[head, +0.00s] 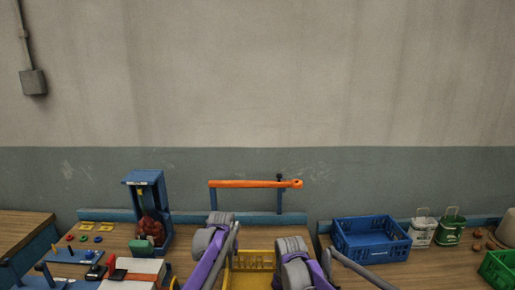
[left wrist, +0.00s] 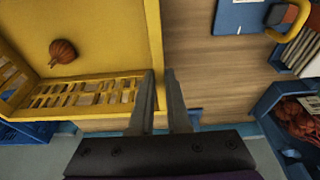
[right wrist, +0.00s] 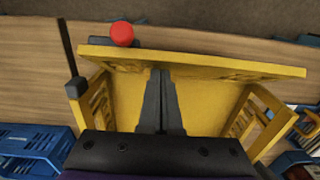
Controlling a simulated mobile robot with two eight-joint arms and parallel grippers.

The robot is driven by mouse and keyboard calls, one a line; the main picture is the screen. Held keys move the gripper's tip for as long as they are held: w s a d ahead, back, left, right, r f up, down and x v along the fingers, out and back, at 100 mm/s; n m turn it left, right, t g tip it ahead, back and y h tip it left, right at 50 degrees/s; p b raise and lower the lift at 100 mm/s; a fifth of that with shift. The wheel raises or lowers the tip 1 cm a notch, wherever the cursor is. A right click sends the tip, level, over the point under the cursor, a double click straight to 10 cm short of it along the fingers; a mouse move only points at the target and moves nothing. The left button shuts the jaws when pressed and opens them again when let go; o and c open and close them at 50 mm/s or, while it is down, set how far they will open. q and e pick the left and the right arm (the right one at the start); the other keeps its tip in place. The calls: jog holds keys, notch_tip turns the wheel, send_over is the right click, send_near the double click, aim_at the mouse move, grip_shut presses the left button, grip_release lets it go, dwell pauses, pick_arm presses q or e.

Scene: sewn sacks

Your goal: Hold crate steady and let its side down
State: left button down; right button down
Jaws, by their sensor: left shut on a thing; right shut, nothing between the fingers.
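The yellow crate (head: 254,258) stands at the front middle of the bench, partly hidden behind my arms. In the left wrist view its slatted wall (left wrist: 80,97) and floor show, with a reddish-brown onion-like thing (left wrist: 63,51) inside. My left gripper (left wrist: 160,73) is shut on the crate's wall near a corner. In the right wrist view a solid yellow side panel (right wrist: 215,60) lies across the crate, with a red knob (right wrist: 122,34) on a dark fitting near its left end. My right gripper (right wrist: 160,72) is shut and empty, its tips close to this panel; I cannot tell whether they touch.
A blue crate (head: 370,238), a white container (head: 422,230) and a green one (head: 450,229) stand at the right. An orange bar (head: 255,184) on a blue frame stands behind the yellow crate. A blue stand (head: 147,190) holding a reddish net bag is at the left.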

jog(key=shift+s+f, duration=0.55)
jog(key=shift+s, duration=0.25)
jog(key=shift+s+f, duration=0.45)
jog(key=shift+s, duration=0.2)
pick_arm(q)
jog(key=shift+a, duration=0.1)
pick_arm(e)
jog(key=shift+s+f, duration=0.15)
jog(key=shift+s, duration=0.05)
pick_arm(q)
jog(key=shift+a, duration=0.1)
pick_arm(e)
jog(key=shift+s, duration=0.1)
pick_arm(q)
jog(key=shift+f, duration=0.1)
pick_arm(e)
jog(key=shift+w+d+r, duration=0.1)
jog(key=shift+w+r, duration=0.2)
jog(key=shift+w, duration=0.2)
jog(key=shift+w+r, duration=0.7)
jog(key=shift+r, duration=0.15)
pick_arm(q)
jog(key=shift+d, duration=0.2)
pick_arm(e)
notch_tip(320, 180, up, 8)
jog(key=shift+w, duration=0.1)
